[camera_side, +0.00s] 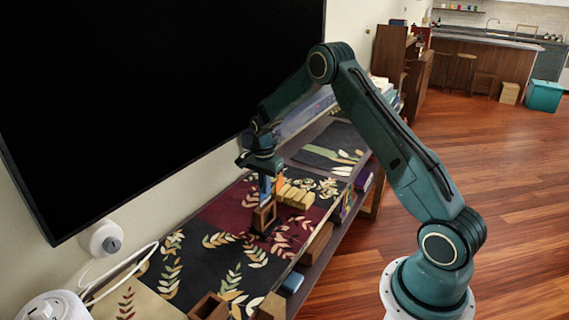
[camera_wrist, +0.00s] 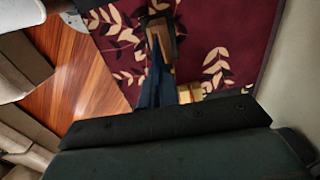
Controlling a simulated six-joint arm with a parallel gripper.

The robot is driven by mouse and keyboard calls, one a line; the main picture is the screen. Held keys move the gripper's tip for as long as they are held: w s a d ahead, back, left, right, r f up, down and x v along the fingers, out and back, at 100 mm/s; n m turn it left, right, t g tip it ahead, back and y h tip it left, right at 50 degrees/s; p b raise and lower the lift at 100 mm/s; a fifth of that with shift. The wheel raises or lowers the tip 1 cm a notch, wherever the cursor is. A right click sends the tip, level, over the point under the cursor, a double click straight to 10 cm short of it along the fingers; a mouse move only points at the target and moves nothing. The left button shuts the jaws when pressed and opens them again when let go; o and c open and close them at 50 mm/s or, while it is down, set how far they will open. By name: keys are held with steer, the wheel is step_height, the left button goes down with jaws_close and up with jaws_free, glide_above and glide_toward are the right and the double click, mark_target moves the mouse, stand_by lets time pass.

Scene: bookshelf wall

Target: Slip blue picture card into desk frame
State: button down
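The small brown wooden desk frame (camera_side: 264,216) stands on the patterned shelf top; it also shows near the top of the wrist view (camera_wrist: 171,22). My gripper (camera_side: 265,178) points down just above it. The blue picture card (camera_side: 265,187) is upright under my gripper, its lower end at the frame's top. My gripper seems shut on the card; the fingertips are small and dark. In the wrist view, a narrow dark blue shape (camera_wrist: 152,88) runs from my gripper towards the frame. I cannot tell whether the card's lower edge is inside the frame.
Yellow blocks (camera_side: 297,196) and a small orange piece (camera_side: 279,184) stand close behind the frame. A large black screen (camera_side: 160,90) is on the wall to the left. A wooden box (camera_side: 209,307) stands at the near end. The patterned top left of the frame is clear.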

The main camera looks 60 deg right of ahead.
mark_target(265, 204)
steer(key=shift+f, duration=2.65)
steer(key=c, duration=1.2)
jaws_free()
steer(key=shift+r, duration=3.5)
